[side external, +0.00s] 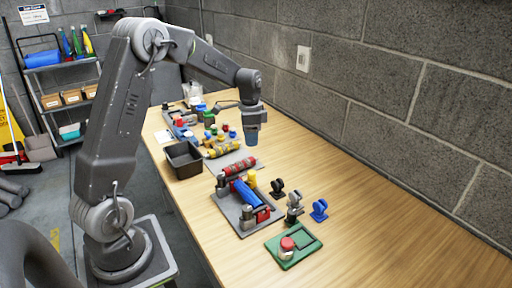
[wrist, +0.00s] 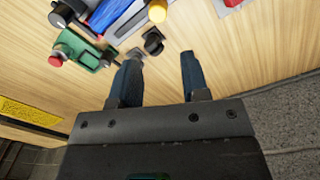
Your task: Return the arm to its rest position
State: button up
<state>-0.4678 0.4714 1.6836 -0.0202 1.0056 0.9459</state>
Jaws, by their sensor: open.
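My gripper (side external: 251,139) hangs above the table, pointing down, clear of everything below it in the side external view. In the wrist view its two blue fingers (wrist: 161,56) are apart with nothing between them. My arm reaches out over the wooden table (side external: 370,220) from its base at the left, bent at the elbow. No rest position is marked in either view.
A green pad (side external: 299,255) with a red-topped piece, a grey tray (side external: 227,205) with a blue cylinder, and small clamp-like pieces (side external: 319,210) stand on the table. A black bin (side external: 183,160) is at its left edge. A block wall (side external: 400,110) runs along the right.

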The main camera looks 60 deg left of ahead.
jog(key=s+d+r+n+t, duration=0.1)
jog(key=s+d+r, duration=0.2)
jog(key=d+r, duration=0.35)
jog(key=s+d+r+n+t, duration=0.2)
jog(key=s+d+r, duration=0.1)
jog(key=s+d, duration=0.4)
jog(key=s+d+r+n+t, duration=0.2)
jog(key=s+d, duration=0.5)
jog(key=s, duration=0.5)
jog(key=shift+r+t, duration=0.3)
jog(key=shift+r, duration=0.15)
